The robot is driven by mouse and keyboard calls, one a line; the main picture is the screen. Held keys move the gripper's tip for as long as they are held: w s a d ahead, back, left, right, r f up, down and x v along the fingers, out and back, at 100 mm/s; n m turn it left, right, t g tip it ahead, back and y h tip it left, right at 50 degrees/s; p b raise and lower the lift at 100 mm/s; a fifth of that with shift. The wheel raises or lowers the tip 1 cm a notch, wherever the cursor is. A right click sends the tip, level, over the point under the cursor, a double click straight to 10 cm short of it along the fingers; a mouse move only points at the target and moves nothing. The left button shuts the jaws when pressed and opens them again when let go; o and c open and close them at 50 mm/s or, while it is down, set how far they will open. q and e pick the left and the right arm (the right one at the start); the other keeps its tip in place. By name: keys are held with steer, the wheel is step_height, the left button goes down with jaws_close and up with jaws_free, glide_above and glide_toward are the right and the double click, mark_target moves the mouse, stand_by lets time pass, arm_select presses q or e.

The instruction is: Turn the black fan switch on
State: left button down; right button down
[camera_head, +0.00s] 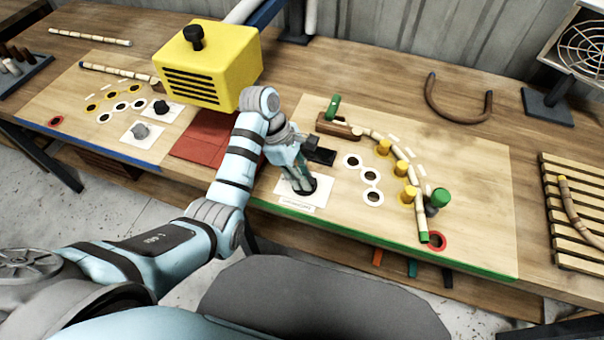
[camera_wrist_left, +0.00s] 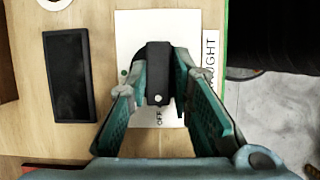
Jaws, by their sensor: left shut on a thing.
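The black fan switch (camera_wrist_left: 158,62) is a dark bar-shaped handle on a white plate (camera_wrist_left: 130,24) in the left wrist view. A white dot on its near end faces the printed word OFF. In the head view my left gripper (camera_head: 303,188) points down at the white plate (camera_head: 290,202) near the right board's front edge, hiding much of the switch. My right gripper is not in view.
A black rectangular pad (camera_head: 320,156) lies just behind the plate. A yellow box (camera_head: 210,65) stands behind my left arm. Several pegs and a bent rattan strip (camera_head: 420,215) are to the right. A caged fan (camera_head: 585,48) stands at the far right.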

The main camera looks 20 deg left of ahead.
arm_select(q)
steer(key=shift+r+m+g+p, duration=0.2)
steer(key=shift+m+g+p, duration=0.3)
steer(key=shift+m+p, duration=1.05)
steer(key=shift+p, duration=0.75)
steer(key=shift+w+d+f+m+g, duration=0.15)
steer(key=shift+m+g, duration=0.25)
steer(key=shift+m, duration=0.45)
steer(key=m+g+y, duration=0.1)
steer(key=m, duration=0.1)
steer(key=shift+f+m, duration=0.2)
steer(key=shift+m, duration=0.2)
steer(key=m+b, duration=0.2)
steer(key=shift+f+m+g+y, duration=0.1)
steer(key=shift+m+g+y, duration=0.2)
steer(key=shift+m+y, duration=0.1)
steer(key=m+y+b, duration=0.1)
steer(key=m, duration=0.1)
steer(key=m+b, duration=0.1)
steer(key=m, duration=0.1)
steer(key=shift+d+g+y+b, duration=0.15)
steer(key=shift+g+y+b, duration=0.2)
steer(key=shift+g+y, duration=0.05)
steer(key=shift+d+m+y+b, duration=0.15)
steer(key=shift+m+y+b, duration=0.45)
steer(key=shift+m, duration=1)
